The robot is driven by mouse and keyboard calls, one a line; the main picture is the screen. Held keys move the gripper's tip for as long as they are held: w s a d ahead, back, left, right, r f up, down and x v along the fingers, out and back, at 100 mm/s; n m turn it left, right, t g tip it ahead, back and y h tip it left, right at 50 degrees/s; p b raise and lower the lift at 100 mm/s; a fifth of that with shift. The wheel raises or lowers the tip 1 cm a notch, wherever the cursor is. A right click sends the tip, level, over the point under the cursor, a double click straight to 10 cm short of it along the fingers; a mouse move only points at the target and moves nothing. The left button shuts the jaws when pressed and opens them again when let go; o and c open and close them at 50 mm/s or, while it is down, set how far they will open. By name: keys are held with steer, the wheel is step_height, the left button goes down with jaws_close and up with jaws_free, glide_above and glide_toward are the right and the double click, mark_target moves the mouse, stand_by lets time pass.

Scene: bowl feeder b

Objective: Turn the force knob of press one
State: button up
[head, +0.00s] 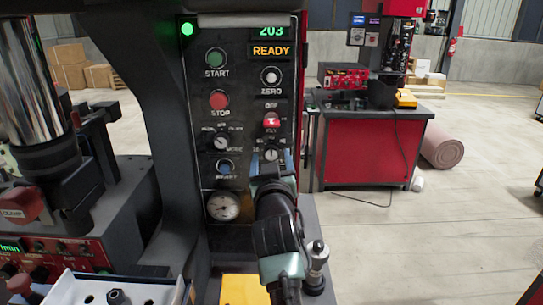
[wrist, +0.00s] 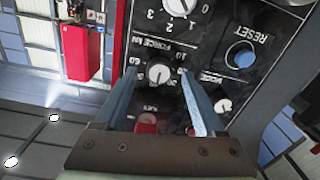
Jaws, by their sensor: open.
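The force knob is a small light-grey dial on the black press panel, marked FORCE kN in the wrist view (wrist: 159,73). It also shows low on the panel in the head view (head: 270,155). My gripper (wrist: 158,78) is open, with one blue finger on each side of the knob. In the head view my gripper (head: 270,161) reaches up to the panel from below. The fingertips look close to the panel face; I cannot tell whether they touch the knob.
The display reads 203 and READY (head: 271,50). The press frame (head: 160,110) stands left; a red cabinet (head: 366,150) stands behind right.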

steer(key=shift+w, duration=0.5)
steer(key=shift+c, duration=0.4)
jaws_close()
